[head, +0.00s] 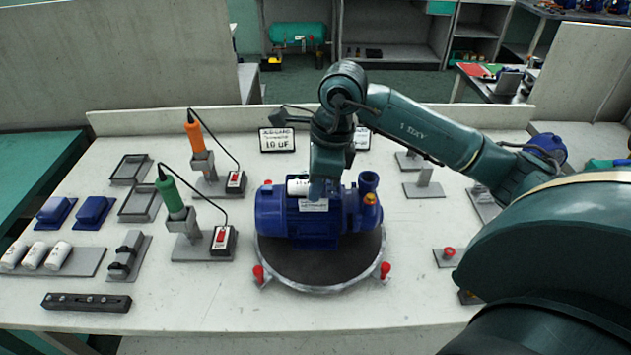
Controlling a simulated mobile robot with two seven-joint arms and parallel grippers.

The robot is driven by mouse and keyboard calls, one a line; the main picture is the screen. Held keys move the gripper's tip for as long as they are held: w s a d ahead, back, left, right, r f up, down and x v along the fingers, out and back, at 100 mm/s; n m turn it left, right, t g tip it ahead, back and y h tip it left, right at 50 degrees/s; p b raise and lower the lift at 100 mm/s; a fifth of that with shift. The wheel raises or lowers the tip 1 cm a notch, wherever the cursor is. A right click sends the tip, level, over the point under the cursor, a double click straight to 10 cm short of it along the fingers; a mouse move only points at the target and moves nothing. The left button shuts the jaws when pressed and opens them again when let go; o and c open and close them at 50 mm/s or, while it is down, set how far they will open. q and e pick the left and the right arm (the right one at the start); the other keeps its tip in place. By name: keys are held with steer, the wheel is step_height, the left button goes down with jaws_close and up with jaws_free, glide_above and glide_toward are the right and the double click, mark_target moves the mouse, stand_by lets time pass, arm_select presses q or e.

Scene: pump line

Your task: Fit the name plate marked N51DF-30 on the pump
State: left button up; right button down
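The blue pump (290,222) sits on a round dark turntable (320,275) in the middle of the bench. A white cylinder (297,187) lies on top of its motor body. A small pale plate (314,205) shows against the pump's near side; its marking is too small to read. My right gripper (318,195) points down over the pump, right beside the cylinder and just above the plate. Its fingers are seen edge-on, so whether they are open, or grip the plate, cannot be told. My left gripper is out of view.
Orange (194,135) and green-handled tools (171,197) stand in holders left of the pump. Further left are trays (140,203), blue covers (93,210) and white cylinders (34,256). A "10 uF" sign (277,140) stands behind. The front bench strip is mostly clear.

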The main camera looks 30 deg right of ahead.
mark_target(316, 210)
steer(key=shift+f+b, duration=0.75)
steer(key=shift+f, duration=0.45)
steer(key=shift+f+b, duration=0.55)
steer(key=shift+f, duration=0.3)
step_height(316, 210, down, 2)
steer(key=shift+f+b, duration=0.1)
steer(key=shift+b, duration=0.75)
arm_select(q)
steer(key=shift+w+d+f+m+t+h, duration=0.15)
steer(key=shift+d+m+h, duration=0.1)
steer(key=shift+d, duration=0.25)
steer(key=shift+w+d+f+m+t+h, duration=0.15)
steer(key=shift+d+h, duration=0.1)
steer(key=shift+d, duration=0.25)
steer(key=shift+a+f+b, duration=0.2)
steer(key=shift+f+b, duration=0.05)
steer(key=shift+b, duration=0.05)
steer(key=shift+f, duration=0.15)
arm_select(e)
steer(key=c, duration=2.1)
jaws_free()
steer(key=shift+f, duration=0.2)
steer(key=o, duration=0.5)
steer(key=shift+r, duration=0.1)
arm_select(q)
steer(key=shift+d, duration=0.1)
arm_select(e)
steer(key=shift+w+d+r, duration=0.1)
steer(key=shift+r, duration=0.05)
